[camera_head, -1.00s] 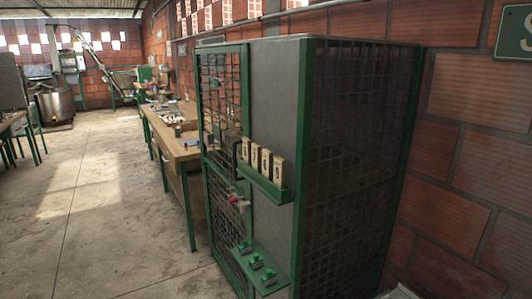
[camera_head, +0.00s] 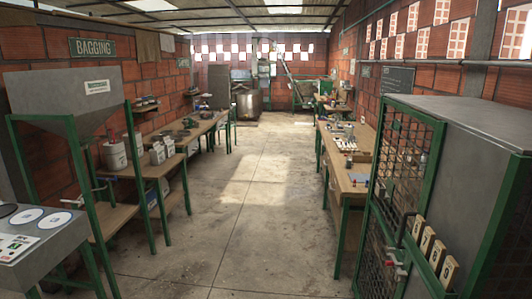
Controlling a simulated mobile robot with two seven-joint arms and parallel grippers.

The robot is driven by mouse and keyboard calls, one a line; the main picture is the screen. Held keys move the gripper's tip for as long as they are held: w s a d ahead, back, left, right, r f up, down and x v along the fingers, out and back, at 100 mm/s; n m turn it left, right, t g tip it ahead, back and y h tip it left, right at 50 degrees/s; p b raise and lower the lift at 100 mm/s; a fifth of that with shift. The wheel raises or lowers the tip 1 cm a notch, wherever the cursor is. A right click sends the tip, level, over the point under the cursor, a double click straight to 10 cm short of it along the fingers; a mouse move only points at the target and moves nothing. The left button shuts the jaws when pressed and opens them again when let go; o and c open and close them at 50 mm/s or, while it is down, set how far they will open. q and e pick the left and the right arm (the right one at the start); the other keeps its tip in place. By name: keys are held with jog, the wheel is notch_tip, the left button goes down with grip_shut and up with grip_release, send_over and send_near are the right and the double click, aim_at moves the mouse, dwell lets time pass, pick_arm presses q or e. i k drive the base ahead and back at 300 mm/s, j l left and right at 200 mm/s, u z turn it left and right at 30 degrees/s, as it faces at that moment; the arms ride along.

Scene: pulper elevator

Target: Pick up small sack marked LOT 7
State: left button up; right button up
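Neither of my grippers is in view.
A grey hopper (camera_head: 64,95) on a green frame stands at the left under a BAGGING sign (camera_head: 99,47). A green mesh cabinet (camera_head: 446,128) with numbered tags (camera_head: 427,243) stands at the right. A long workbench (camera_head: 349,185) lies beyond it. The concrete floor (camera_head: 240,215) between is clear.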

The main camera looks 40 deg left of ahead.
aim_at(157, 154)
jog(key=u, duration=1.95)
jog(key=i+z, duration=0.25)
jog(key=i, duration=0.55)
jog(key=i+j+z, duration=0.25)
jog(key=i, duration=0.55)
jog(key=i+z, duration=0.3)
jog(key=i, duration=1.3)
jog(key=i+u, duration=0.45)
jog(key=i, duration=0.25)
jog(key=i+l+u, duration=0.15)
jog(key=i+u, duration=0.3)
jog(key=i, duration=0.2)
jog(key=i+j+u, duration=0.1)
jog(key=i+u, duration=0.35)
jog(key=i, duration=0.25)
jog(key=i+l+u, duration=0.15)
jog(key=i+u, duration=0.3)
jog(key=i, duration=0.25)
